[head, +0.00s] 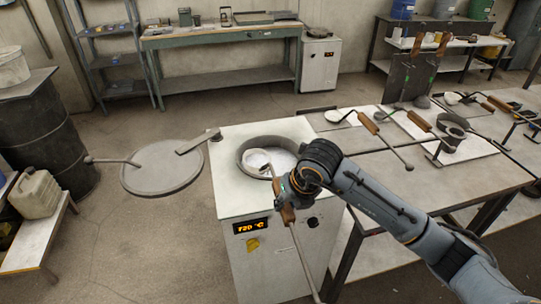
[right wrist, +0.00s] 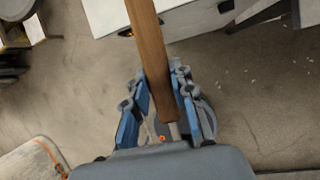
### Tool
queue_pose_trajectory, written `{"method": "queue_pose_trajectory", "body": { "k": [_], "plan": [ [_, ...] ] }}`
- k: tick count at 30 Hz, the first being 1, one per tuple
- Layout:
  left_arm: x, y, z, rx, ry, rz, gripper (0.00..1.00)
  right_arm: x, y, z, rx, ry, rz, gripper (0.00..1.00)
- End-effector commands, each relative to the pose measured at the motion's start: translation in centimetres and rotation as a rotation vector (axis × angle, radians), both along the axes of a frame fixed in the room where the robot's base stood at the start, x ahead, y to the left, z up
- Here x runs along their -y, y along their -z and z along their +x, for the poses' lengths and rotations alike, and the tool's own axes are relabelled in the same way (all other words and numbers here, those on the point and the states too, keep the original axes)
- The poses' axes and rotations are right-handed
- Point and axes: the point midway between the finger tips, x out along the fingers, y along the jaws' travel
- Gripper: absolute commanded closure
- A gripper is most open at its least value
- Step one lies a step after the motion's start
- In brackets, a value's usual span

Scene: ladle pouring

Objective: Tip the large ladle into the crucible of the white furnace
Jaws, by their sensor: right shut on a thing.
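The white furnace (head: 265,262) stands in the middle of the head view, with an orange lit display on its front. Its round grey crucible (head: 242,150) is open at the top, with pale material inside. The large ladle's bowl (head: 257,159) is at the left part of the crucible opening; I cannot tell how far it is tipped. My right gripper (head: 285,200) is shut on the ladle's wooden handle (head: 288,214), above the furnace's front edge. The right wrist view shows the wooden handle (right wrist: 150,50) between blue fingers (right wrist: 165,115). My left gripper is not in view.
A round grey lid (head: 160,170) is swung out left of the furnace. The right table (head: 470,190) holds several smaller ladles and trays. A dark drum (head: 45,130) and a beige jerrycan (head: 38,193) stand at the left. The floor in front left is clear.

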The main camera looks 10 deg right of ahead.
Motion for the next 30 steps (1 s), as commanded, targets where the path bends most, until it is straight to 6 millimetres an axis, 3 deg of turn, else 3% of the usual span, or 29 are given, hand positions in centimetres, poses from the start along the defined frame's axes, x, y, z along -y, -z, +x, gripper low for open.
{"method": "queue_pose_trajectory", "body": {
  "k": [14, 24, 30],
  "plan": [
    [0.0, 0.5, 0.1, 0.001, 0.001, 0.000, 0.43, 1.8, -0.8, 0.4, 0.014, 0.001, 0.157, 1.00],
    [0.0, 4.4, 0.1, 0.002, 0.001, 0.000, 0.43, 4.0, 0.2, 0.2, 0.012, -0.002, 0.366, 1.00],
    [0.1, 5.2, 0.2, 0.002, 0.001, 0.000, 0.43, 4.5, -0.2, 0.1, 0.010, -0.006, 0.441, 1.00]
  ]
}}
